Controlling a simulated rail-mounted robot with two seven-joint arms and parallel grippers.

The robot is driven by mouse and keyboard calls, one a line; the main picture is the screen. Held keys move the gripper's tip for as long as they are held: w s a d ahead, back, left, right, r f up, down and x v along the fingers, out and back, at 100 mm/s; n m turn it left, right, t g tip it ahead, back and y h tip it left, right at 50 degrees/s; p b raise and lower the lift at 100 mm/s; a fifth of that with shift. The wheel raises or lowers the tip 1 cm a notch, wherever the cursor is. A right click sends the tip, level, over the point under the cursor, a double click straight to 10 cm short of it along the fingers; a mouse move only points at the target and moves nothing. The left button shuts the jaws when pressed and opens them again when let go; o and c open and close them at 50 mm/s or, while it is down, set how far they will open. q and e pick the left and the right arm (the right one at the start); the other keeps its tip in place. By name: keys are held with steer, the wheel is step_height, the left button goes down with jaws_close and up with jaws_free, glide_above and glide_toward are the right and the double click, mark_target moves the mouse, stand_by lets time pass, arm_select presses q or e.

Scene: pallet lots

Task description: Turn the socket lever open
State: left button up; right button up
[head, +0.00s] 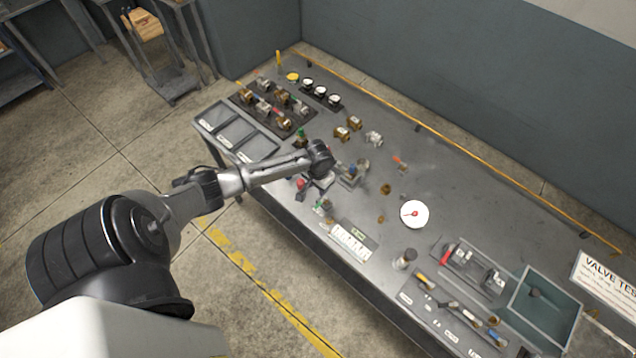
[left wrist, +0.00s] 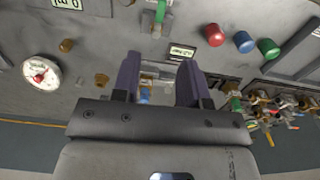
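My left gripper (head: 320,182) points down over the near side of the steel table, at the end of my arm. In the left wrist view its two purple fingers (left wrist: 160,62) stand apart. A metal fixture (left wrist: 150,78) with a small blue part (left wrist: 145,95) shows in the gap between them; I cannot tell whether the fingers touch it. In the head view a metal socket fixture (head: 350,177) stands just right of the gripper. Its lever is too small to make out surely. My right gripper is in neither view.
A white-faced gauge (head: 415,214) lies to the right, and a black mat of valves (head: 272,107) at the far left. Grey trays (head: 236,131) sit on the left edge. A green-handled valve (left wrist: 158,18) shows in the wrist view. The table's middle back is mostly clear.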

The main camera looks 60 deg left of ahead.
arm_select(q)
steer(key=shift+r, duration=0.7)
stand_by(0.3)
